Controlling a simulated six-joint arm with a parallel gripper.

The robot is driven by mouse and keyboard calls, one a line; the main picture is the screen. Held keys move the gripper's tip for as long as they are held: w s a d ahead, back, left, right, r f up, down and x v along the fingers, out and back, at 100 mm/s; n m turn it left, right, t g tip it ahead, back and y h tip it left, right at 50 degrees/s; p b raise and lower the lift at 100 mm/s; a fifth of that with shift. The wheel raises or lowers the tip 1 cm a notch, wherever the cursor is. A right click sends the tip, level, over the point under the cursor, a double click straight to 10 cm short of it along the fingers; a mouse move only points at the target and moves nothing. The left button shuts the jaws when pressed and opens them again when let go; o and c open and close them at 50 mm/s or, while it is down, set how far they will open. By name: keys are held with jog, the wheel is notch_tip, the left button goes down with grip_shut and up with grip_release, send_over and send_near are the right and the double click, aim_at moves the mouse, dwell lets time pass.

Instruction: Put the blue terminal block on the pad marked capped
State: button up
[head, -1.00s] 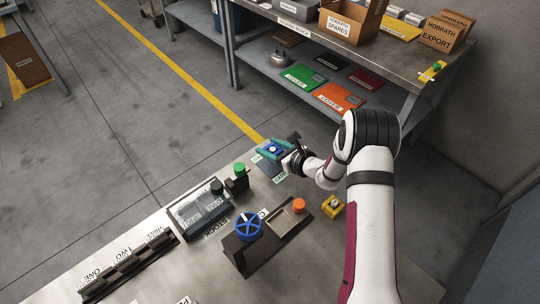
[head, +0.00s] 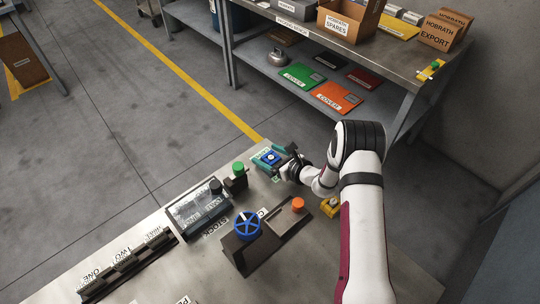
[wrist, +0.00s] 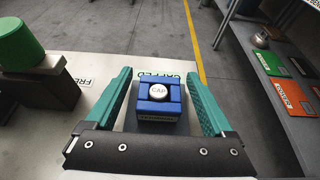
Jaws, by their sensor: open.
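The blue terminal block (wrist: 158,107) has a round white top marked CAP and stands upright between my two teal fingers in the wrist view. In the head view the block (head: 270,158) is at the far end of the near table. Green lettering reading CAPPED (wrist: 172,75) shows just behind it, partly hidden. The block appears to rest on the dark pad there, though its underside is hidden. My gripper (wrist: 159,77) is open, with a finger on each side of the block and a gap visible at both sides. It also shows in the head view (head: 277,156).
A green-capped fixture (head: 238,171) stands left of the block. A clear-lidded box (head: 198,209), a blue handwheel (head: 246,225), an orange knob (head: 298,204) and a yellow block (head: 329,207) stand nearer. Beyond the table's far edge is open floor and a shelved bench (head: 310,45).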

jog(key=v, duration=1.2)
jog(key=shift+a+r, duration=0.15)
jog(key=shift+r, duration=0.05)
jog(key=s+a+r+n+g+y, duration=0.3)
jog(key=s+a+r+n, duration=0.2)
jog(key=r, duration=0.4)
jog(key=s+a+r+n+g, duration=0.1)
jog(key=s+r+n+g, duration=0.1)
jog(key=s+n, duration=0.1)
jog(key=s+a+r+n+g+h, duration=0.1)
jog(key=s+r+n+g, duration=0.1)
jog(key=s, duration=0.4)
jog(key=s+a+r+n+g, duration=0.1)
jog(key=s+r+n+g, duration=0.1)
jog(key=s+r+n, duration=0.1)
jog(key=shift+s+a+r+n+h, duration=0.1)
jog(key=shift+s+n+h, duration=0.1)
jog(key=shift+s+n, duration=0.3)
jog(key=shift+s+a+r+n+h, duration=0.1)
jog(key=shift+s+n+h, duration=0.1)
jog(key=shift+s, duration=0.5)
jog(key=s+d+n+h, duration=0.7)
jog(key=s+d, duration=0.4)
jog(key=s, duration=0.2)
jog(key=shift+s+g+h, duration=0.3)
jog(key=shift+s+h, duration=0.1)
jog(key=shift+h, duration=0.5)
